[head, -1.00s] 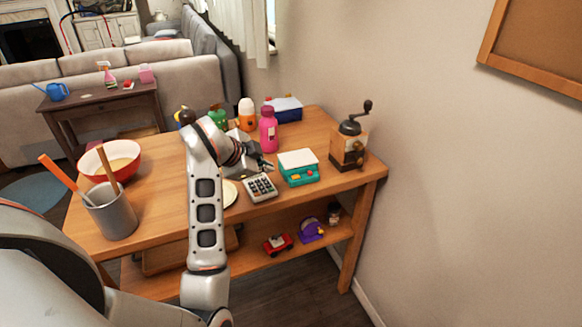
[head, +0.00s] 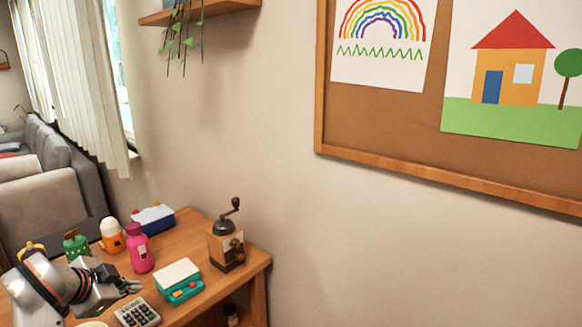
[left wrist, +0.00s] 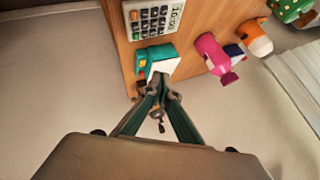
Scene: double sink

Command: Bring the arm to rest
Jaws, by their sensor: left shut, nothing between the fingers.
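My left gripper (head: 129,284) is at the lower left of the head view, above the wooden table. It is shut and empty. In the left wrist view its fingertips (left wrist: 160,90) meet in front of the teal toy with the white top (left wrist: 157,62), with no contact that I can make out. In the head view the same teal toy (head: 179,281) lies to the right of the fingertips, and a calculator (head: 137,313) lies below them. My right gripper does not show.
On the table (head: 190,237) stand a pink bottle (head: 139,250), an orange and white bottle (head: 111,237), a blue box (head: 153,219) and a coffee grinder (head: 226,248). A wall with a cork board (head: 400,130) rises behind. A shelf with a hanging plant (head: 183,40) is above.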

